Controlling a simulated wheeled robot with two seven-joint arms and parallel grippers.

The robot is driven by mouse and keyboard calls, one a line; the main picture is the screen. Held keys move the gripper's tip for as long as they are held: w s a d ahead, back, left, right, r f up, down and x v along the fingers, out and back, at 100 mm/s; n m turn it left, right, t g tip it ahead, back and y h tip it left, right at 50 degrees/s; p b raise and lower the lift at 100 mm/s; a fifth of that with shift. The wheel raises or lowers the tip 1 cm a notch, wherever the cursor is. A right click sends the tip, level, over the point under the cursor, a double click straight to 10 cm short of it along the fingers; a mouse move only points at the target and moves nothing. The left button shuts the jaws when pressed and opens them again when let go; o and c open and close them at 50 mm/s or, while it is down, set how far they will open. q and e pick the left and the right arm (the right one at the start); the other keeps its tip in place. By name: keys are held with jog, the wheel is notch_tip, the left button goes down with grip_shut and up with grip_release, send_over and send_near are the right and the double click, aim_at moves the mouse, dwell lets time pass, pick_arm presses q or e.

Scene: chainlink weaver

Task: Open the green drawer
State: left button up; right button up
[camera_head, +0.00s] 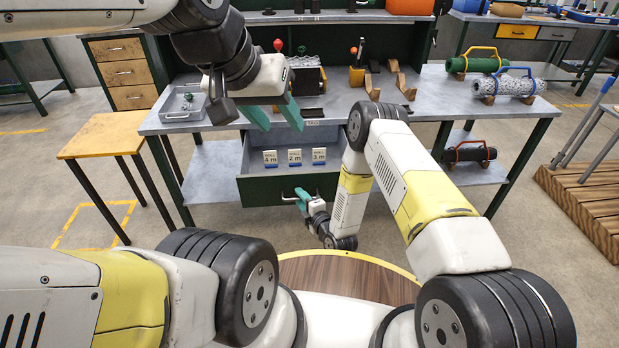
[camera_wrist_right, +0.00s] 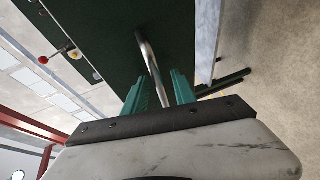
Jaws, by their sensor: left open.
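The green drawer (camera_head: 257,191) in the workbench stands pulled out, with its grey inside showing in the head view. Its dark green front (camera_wrist_right: 110,50) fills the upper part of the right wrist view. The metal drawer handle (camera_head: 286,199) also shows in the right wrist view (camera_wrist_right: 148,55), running between the two teal fingers. My right gripper (camera_wrist_right: 161,92) is shut on this handle; in the head view (camera_head: 303,198) it is low in front of the drawer. My left gripper (camera_head: 275,115) is open and empty above the bench's front edge, higher than the drawer.
Three cards marked 4 m, 2 m and 3 m (camera_head: 294,157) stand in the drawer. A grey tray (camera_head: 182,104) is on the workbench (camera_head: 430,110) at left. A yellow stool (camera_head: 103,134) stands left of the bench. Rolls (camera_head: 478,62) lie at the bench's right end.

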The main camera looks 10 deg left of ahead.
jog(key=v, duration=0.7)
jog(key=shift+s+d, duration=0.2)
jog(key=shift+s, duration=0.15)
